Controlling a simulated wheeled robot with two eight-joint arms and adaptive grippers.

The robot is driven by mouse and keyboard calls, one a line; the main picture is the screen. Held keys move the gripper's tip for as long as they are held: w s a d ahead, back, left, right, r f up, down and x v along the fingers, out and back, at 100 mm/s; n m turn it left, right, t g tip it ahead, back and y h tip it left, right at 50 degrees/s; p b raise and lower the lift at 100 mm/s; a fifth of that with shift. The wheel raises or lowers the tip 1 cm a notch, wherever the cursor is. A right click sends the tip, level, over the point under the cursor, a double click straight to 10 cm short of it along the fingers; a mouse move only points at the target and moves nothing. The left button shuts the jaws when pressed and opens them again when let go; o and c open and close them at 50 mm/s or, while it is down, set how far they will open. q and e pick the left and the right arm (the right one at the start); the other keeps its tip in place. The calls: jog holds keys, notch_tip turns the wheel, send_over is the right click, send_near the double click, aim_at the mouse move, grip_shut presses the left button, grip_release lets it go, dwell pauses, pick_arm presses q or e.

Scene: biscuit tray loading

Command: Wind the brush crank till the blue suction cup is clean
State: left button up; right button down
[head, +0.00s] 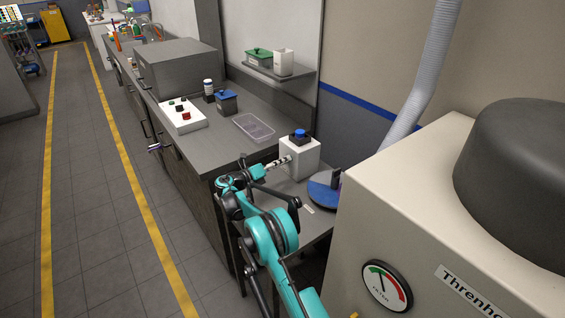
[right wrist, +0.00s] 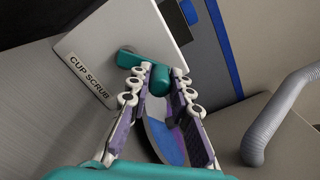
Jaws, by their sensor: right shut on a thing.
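The white "CUP SCRUB" box (head: 297,160) stands on the counter in the head view, and its face shows in the right wrist view (right wrist: 110,45). A blue round piece with a dark top (head: 299,137), seemingly the suction cup, sits on top of the box. Whether it is clean is too small to tell. The teal crank (right wrist: 130,59) sticks out of the box face. My right gripper (head: 286,161) reaches the box side; in the right wrist view (right wrist: 160,76) its fingers are closed around the crank's knob. My left gripper is not in view.
A clear tray (head: 253,127), a blue-lidded container (head: 227,102) and a white button panel (head: 182,114) stand farther along the counter. A grey hose (head: 420,80) hangs behind.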

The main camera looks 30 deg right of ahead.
jog(key=shift+f, duration=0.1)
jog(key=m, duration=0.1)
jog(key=f+m+b, duration=0.1)
jog(key=m, duration=0.1)
jog(key=shift+s+f+m, duration=0.1)
jog(key=shift+s+m, duration=0.2)
jog(key=shift+s, duration=0.05)
jog(key=shift+s+f+m+b, duration=0.1)
jog(key=shift+f+m+b, duration=0.2)
jog(key=shift+m, duration=0.5)
jog(key=shift+s+f+m+b, duration=0.1)
jog(key=shift+f+m+b, duration=0.2)
jog(key=shift+m, duration=0.5)
jog(key=c, duration=1.4)
grip_release()
jog(key=shift+o, duration=0.2)
jog(key=a, duration=0.4)
jog(key=s+a, duration=0.1)
jog(key=a, duration=0.6)
jog(key=shift+s+a, duration=0.35)
